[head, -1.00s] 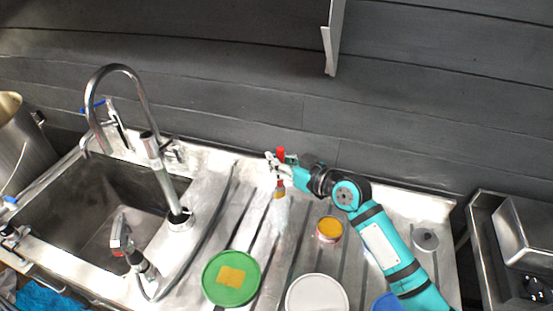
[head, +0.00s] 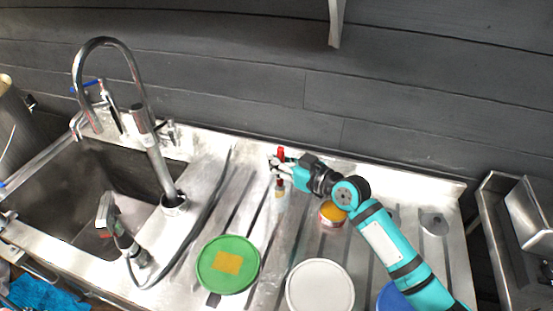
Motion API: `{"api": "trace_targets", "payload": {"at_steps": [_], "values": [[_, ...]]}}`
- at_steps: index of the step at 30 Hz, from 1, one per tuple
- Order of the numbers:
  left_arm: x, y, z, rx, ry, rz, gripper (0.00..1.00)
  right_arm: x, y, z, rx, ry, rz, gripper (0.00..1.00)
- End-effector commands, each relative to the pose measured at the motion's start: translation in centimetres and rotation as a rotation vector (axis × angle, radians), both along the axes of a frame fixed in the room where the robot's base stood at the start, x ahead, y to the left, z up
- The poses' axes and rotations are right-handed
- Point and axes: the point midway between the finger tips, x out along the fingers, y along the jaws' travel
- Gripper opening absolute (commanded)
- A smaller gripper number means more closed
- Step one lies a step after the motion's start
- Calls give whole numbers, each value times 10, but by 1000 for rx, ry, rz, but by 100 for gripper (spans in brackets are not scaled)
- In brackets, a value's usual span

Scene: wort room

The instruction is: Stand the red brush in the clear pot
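The red brush (head: 281,153) stands roughly upright at the back of the ribbed steel drainer, its pale bristle end pointing down. My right gripper (head: 275,164) is around its handle at mid-height and looks shut on it, though the fingers are small here. A faint see-through shape, which looks like the clear pot (head: 280,203), surrounds or lies just behind the bristle end. I cannot tell whether the bristles touch its bottom. My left gripper is out of view.
A green lid (head: 213,277), a white lid (head: 320,287) and a blue lid (head: 394,297) are at the front of the drainer. An orange-topped tub (head: 333,213) sits beside my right arm. The sink (head: 75,190) and tall tap (head: 150,150) are left.

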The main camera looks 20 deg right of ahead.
Motion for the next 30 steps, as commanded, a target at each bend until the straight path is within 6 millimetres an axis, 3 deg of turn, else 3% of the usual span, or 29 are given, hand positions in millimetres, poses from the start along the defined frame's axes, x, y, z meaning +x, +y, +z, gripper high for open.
{"api": "trace_targets", "payload": {"at_steps": [10,18,30], "values": [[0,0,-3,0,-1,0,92,0,0,-3,0,-1,0,0],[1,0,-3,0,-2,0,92,0,0,-3,0,-1,0,33],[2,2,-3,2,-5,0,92,-10,-6,-2,-2,0,-1,33]]}}
